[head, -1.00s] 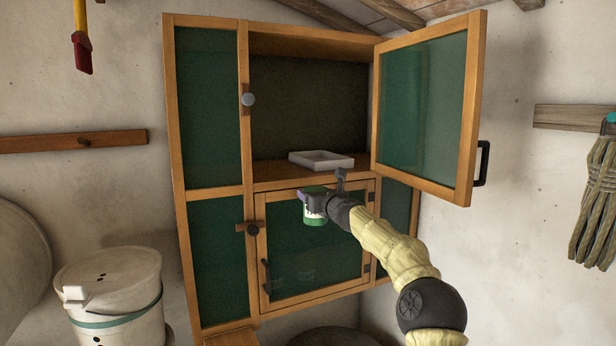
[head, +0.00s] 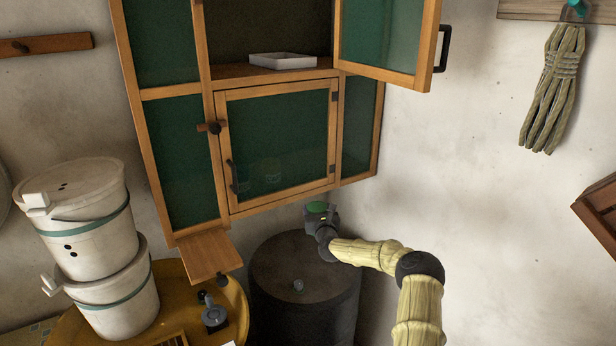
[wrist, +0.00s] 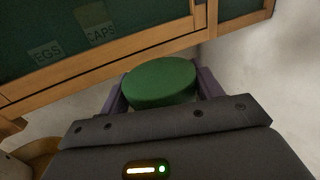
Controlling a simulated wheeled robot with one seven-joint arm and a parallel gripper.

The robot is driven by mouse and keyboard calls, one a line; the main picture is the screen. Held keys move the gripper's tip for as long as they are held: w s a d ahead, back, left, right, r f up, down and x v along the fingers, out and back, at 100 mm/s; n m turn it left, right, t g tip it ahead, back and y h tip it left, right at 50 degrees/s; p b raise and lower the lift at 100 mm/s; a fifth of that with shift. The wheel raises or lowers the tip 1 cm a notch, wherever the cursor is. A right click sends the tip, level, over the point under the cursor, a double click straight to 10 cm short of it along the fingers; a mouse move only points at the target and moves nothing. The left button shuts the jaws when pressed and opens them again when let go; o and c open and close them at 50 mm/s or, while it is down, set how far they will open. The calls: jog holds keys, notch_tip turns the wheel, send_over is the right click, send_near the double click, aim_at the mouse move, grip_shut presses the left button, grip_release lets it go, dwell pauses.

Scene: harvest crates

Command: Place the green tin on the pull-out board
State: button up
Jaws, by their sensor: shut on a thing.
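The green tin (head: 317,207) is held in my gripper (head: 319,216), in front of and just below the cabinet's lower edge in the head view. In the wrist view the tin's round green top (wrist: 160,82) sits between the two fingers of my gripper (wrist: 162,88), which is shut on it. The pull-out board (head: 209,256) is a small wooden board sticking out under the cabinet's lower left, with a dark knob at its front. Its visible top is bare. The tin is to the right of the board and apart from it.
The cabinet's lower glass door (head: 280,140) is shut; its upper door (head: 385,35) stands open, with a white tray (head: 283,61) on the shelf. A dark barrel (head: 305,320) stands below my gripper. Stacked white buckets (head: 85,215) stand left on a round yellow table (head: 185,290).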

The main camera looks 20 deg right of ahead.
jog(key=s+a+f+n+y+b, duration=0.1)
jog(key=s+a+f, duration=0.25)
jog(key=f, duration=0.45)
jog(key=s+a+f+y+b, duration=0.15)
jog(key=s+f, duration=0.25)
jog(key=f, duration=0.4)
jog(key=s+a+f+n+b, duration=0.1)
jog(key=s+a+f+b, duration=0.2)
jog(key=f, duration=0.5)
jog(key=s+a+f+b, duration=0.1)
jog(key=s+a+b, duration=0.1)
jog(key=s+a, duration=0.5)
jog(key=s+a+f+b, duration=0.2)
jog(key=s+a, duration=0.5)
jog(key=s, duration=0.5)
jog(key=shift+s+f+y, duration=0.15)
jog(key=shift+s+y, duration=0.2)
jog(key=shift+y, duration=0.1)
